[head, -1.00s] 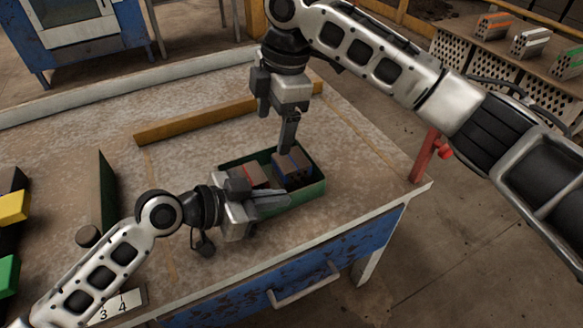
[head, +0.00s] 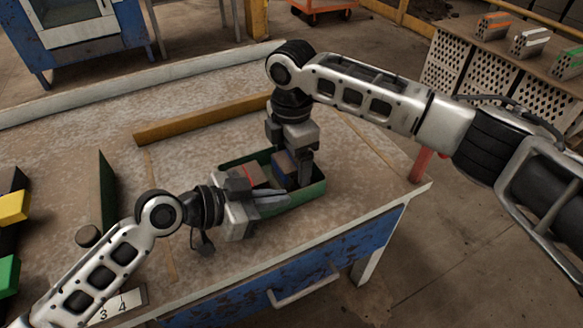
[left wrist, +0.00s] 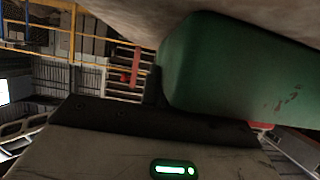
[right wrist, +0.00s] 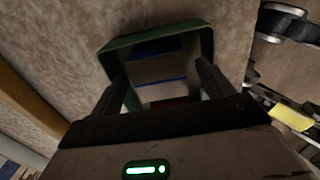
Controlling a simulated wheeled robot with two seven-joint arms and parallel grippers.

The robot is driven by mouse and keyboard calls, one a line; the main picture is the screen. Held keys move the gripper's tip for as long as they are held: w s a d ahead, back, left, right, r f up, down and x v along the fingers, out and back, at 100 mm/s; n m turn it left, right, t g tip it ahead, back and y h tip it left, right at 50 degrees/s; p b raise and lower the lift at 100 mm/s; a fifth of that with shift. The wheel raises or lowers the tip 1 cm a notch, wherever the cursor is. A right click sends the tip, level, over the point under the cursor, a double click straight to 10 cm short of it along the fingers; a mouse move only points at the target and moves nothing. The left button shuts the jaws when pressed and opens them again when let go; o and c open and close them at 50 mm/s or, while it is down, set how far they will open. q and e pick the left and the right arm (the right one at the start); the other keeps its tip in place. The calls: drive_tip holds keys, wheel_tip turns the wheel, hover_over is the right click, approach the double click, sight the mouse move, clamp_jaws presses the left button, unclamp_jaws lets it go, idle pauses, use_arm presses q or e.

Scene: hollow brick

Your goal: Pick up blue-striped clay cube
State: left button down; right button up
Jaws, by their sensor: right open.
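The blue-striped clay cube (head: 283,165) sits in the right part of a green tray (head: 308,197) on the workbench. In the right wrist view the cube (right wrist: 160,68) shows its blue stripe inside the tray rim (right wrist: 207,45). My right gripper (head: 299,177) points down at the tray, open. In its wrist view the fingers (right wrist: 163,85) stand apart on either side of the cube; contact cannot be told. My left gripper (head: 270,197) lies low at the tray's near side. Its wrist view shows the green tray wall (left wrist: 225,85); its jaw opening is unclear.
A red-striped block (head: 254,175) lies in the tray left of the cube. A brown wooden bar (head: 200,119) lies behind the tray. A dark green upright panel (head: 107,190) and yellow and green blocks stand at the left. A red post (head: 421,164) stands at the right corner.

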sight(291, 159)
drive_tip(key=shift+f, duration=0.7)
drive_tip(key=c, duration=1.1)
drive_tip(key=shift+o, duration=0.2)
drive_tip(key=shift+r, duration=0.15)
wheel_tip(291, 159, up, 10)
drive_tip(key=shift+f, duration=0.1)
use_arm(q)
drive_tip(key=c, duration=1.6)
unclamp_jaws()
